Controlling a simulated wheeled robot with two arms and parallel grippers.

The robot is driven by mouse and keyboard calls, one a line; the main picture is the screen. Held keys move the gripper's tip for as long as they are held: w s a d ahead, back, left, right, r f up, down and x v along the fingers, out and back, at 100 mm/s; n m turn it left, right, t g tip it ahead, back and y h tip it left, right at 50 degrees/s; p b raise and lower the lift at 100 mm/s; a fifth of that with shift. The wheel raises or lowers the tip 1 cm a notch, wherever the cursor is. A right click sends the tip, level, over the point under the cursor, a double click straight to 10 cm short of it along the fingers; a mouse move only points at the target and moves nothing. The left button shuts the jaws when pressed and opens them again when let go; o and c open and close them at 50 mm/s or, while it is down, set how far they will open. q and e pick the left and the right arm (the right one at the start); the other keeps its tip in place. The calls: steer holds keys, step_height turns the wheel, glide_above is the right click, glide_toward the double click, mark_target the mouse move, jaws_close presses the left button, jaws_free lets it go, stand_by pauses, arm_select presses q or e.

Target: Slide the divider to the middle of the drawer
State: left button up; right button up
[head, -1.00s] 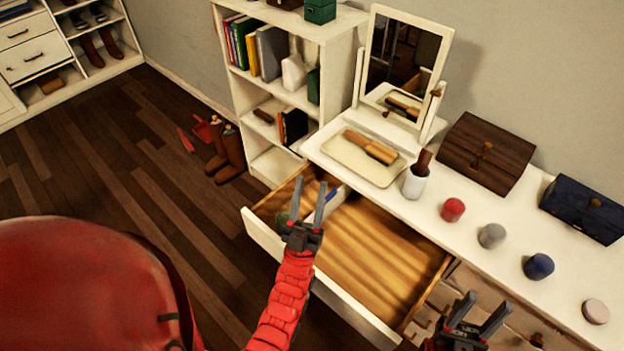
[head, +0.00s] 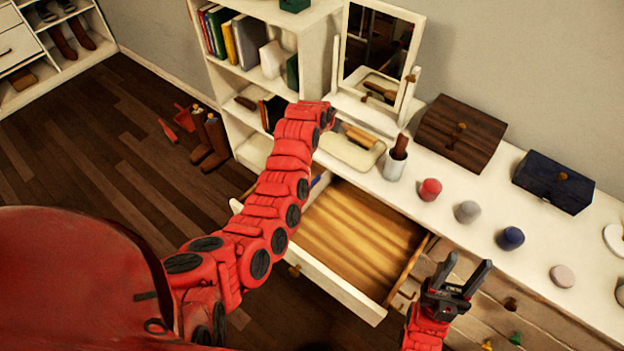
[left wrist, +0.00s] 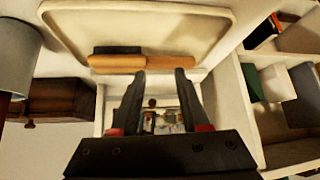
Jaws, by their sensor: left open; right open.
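The open drawer (head: 340,285) has a pale front and a bare wooden floor on its right side. A small pale edge at its left end, which looks like the divider (head: 323,182), shows beside my left arm; the arm hides most of that end. My left arm reaches across the drawer's left end toward the dresser top, and its gripper is hidden in the head view. In the left wrist view my left gripper (left wrist: 161,76) is open and empty, facing the tray and mirror. My right gripper (head: 466,265) is open and empty, right of the drawer.
The dresser top holds a tray (head: 338,151) with a wooden-handled brush (head: 360,136), a mirror (head: 380,50), a white cup (head: 395,164), a brown box (head: 461,133), a blue box (head: 553,182) and several small round jars. A bookshelf (head: 225,92) stands left of the dresser.

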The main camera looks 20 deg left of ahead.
arm_select(q)
steer(key=s+a+r+m+g+y, duration=0.1)
steer(key=s+r+g, duration=0.1)
steer(key=s+g, duration=0.3)
steer(key=s+a+r+m+g, duration=0.1)
steer(key=s+a+r+g, duration=0.15)
steer(key=s, duration=0.45)
steer(key=b, duration=0.3)
glide_above(312, 183)
steer(key=shift+g, duration=0.25)
step_height(312, 183, down, 9)
steer(key=shift+r, duration=0.15)
step_height(312, 183, down, 6)
steer(key=shift+f+p, duration=0.15)
steer(key=shift+p, duration=0.85)
steer(key=shift+f, duration=1)
steer(key=shift+c, duration=0.3)
jaws_close()
